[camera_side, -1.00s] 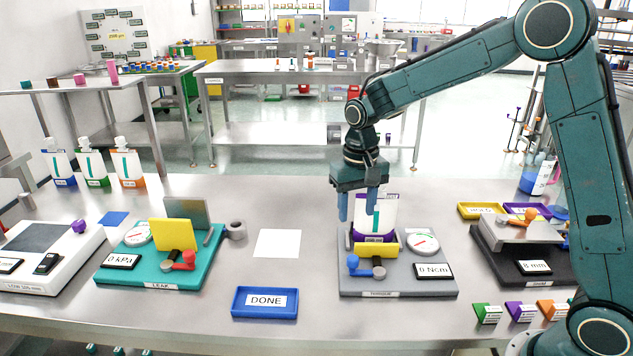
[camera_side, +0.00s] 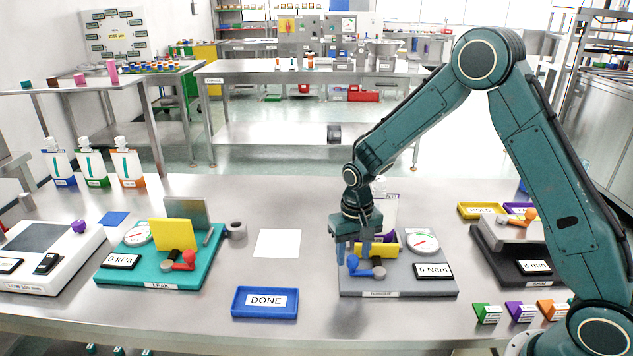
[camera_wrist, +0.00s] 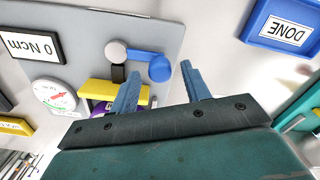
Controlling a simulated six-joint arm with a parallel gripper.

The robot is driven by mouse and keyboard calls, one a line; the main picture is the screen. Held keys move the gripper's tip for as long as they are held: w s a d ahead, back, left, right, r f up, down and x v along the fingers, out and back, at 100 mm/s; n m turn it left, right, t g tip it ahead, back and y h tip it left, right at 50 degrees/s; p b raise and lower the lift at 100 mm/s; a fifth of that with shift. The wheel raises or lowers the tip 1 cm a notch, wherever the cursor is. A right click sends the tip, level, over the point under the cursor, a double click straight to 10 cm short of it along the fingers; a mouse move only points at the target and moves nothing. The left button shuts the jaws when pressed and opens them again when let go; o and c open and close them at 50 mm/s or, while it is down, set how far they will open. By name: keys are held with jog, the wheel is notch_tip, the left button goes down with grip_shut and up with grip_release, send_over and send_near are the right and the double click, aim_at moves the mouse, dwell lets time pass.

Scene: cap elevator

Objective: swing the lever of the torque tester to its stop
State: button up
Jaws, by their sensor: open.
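The torque tester has a grey base (camera_side: 420,286) with a yellow clamp block, a round dial (camera_side: 423,241) and a display (camera_side: 433,271) reading 0 Ncm. Its lever has a blue knob (camera_side: 353,264) at the left and a grey pivot (camera_side: 379,272); in the wrist view the blue knob (camera_wrist: 160,68) lies just ahead of the fingers. A pouch (camera_side: 385,215) with a purple base stands in the tester, partly hidden behind my gripper. My gripper (camera_side: 353,257) is open, fingers pointing down over the knob area. In the wrist view the fingers (camera_wrist: 159,84) are apart and empty.
A blue DONE tray (camera_side: 265,302) lies to the left front. The teal leak tester (camera_side: 150,277) stands further left with a red lever knob. A dark tester (camera_side: 530,268) stands to the right. A white sheet (camera_side: 278,243) lies on clear table between.

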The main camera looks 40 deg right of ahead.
jog(key=shift+f, duration=0.2)
grip_shut()
